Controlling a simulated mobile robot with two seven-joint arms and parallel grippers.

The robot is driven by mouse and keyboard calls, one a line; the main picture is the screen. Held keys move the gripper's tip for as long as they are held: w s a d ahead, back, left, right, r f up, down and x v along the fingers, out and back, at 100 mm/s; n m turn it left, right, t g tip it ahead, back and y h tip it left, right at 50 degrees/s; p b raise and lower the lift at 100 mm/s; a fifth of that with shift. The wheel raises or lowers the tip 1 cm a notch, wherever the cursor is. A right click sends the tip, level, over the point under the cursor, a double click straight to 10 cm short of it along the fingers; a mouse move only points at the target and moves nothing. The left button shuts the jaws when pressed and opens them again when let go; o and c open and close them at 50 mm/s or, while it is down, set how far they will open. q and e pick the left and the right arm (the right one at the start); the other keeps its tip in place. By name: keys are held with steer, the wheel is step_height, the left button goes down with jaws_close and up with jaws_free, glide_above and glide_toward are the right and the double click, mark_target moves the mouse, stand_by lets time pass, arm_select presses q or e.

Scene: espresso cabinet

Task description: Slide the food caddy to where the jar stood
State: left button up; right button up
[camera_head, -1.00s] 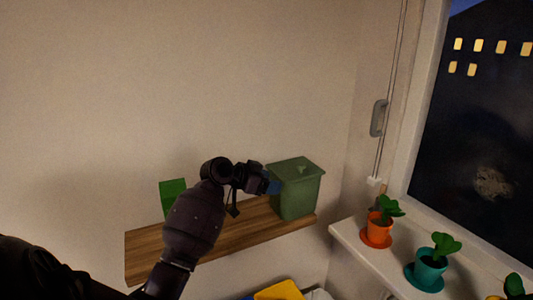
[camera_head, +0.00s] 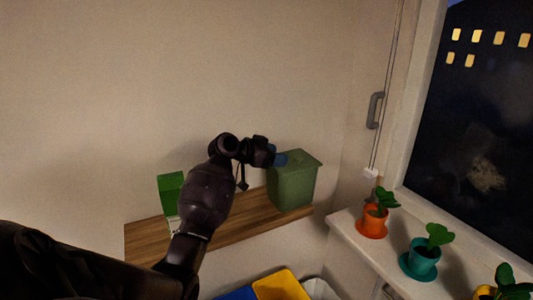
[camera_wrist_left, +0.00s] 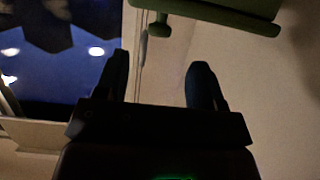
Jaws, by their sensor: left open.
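The food caddy (camera_head: 293,187) is a green lidded bin. It stands upright at the right end of the wooden wall shelf (camera_head: 237,224). My left gripper (camera_head: 280,159) is open and empty, at about lid height by the caddy's left side. It overlaps the caddy's upper left corner in the head view, and I cannot tell whether they touch. In the left wrist view, the open fingers (camera_wrist_left: 160,78) have nothing between them, and part of the green caddy (camera_wrist_left: 225,12) shows beyond them at the top. No jar is in view. My right gripper is not in view.
A green carton (camera_head: 170,193) stands on the shelf's left part, partly behind my left arm. The windowsill (camera_head: 345,222) at right holds plants in an orange pot (camera_head: 372,221) and a teal pot (camera_head: 422,258). A yellow bin (camera_head: 281,284) shows below the shelf.

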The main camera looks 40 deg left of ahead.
mark_target(294, 158)
arm_select(q)
steer(key=shift+p+x, duration=0.55)
steer(key=shift+x, duration=3.05)
steer(key=shift+s, duration=0.1)
jaws_close()
